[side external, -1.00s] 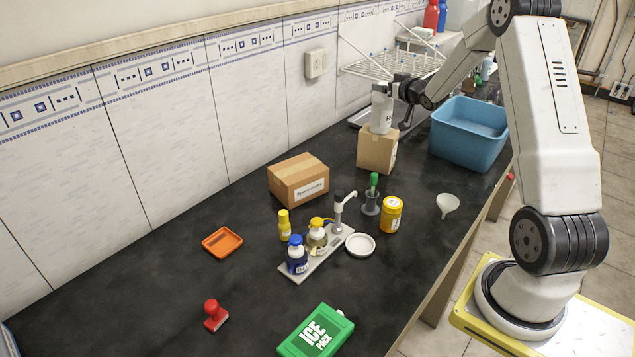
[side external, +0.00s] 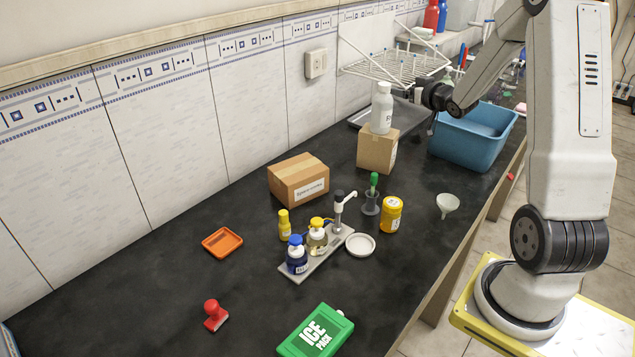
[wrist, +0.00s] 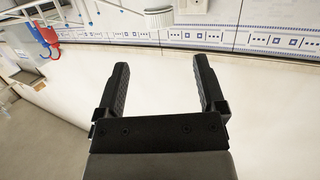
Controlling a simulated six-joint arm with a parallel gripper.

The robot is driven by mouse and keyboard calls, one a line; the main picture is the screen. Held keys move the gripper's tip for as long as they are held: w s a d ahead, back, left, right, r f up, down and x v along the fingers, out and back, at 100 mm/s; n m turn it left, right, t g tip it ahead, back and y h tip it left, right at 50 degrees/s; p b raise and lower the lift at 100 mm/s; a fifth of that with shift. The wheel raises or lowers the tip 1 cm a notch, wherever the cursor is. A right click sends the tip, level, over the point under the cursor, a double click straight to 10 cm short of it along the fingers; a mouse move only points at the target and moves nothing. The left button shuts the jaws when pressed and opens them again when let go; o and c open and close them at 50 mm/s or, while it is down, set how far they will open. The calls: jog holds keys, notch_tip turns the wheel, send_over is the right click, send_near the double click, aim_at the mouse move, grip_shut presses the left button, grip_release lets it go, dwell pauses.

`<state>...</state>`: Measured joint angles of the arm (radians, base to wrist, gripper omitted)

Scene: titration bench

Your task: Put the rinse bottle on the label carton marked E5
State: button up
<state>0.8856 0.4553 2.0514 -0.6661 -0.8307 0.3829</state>
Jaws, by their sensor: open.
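The white rinse bottle (side external: 382,112) stands upright on top of a small brown carton (side external: 376,152) in the side view. The carton's marking is too small to read as E5. My gripper (side external: 427,98) is to the right of the bottle, apart from it; its fingers are hard to make out there. In the wrist view my gripper (wrist: 160,65) is open, with nothing between its two black fingers. A white ribbed cap, which looks like the bottle's (wrist: 158,17), shows beyond the fingertips at the top edge.
A blue tub (side external: 470,138) stands right of the carton, with a wire drying rack (side external: 395,68) behind. A larger brown carton (side external: 298,180) lies nearer left. A pump-bottle stand (side external: 318,255), yellow jar (side external: 391,214) and funnel (side external: 447,203) are in front.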

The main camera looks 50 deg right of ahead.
dwell(0.4)
jog(key=a+f+n+g+y, duration=0.1)
jog(key=a+f+g+y, duration=0.15)
jog(key=a, duration=0.75)
jog(key=a+f+n+g+y, duration=0.1)
jog(key=a+f+g, duration=0.25)
jog(key=a, duration=0.75)
jog(key=s+a+f+n+g+y, duration=0.2)
jog(key=s+a+f+g, duration=0.2)
jog(key=s+a, duration=0.8)
jog(key=a+g, duration=0.2)
jog(key=a, duration=0.2)
jog(key=shift+s+f+n+y, duration=0.2)
jog(key=shift+s+n+y, duration=0.1)
jog(key=shift+s+y, duration=0.05)
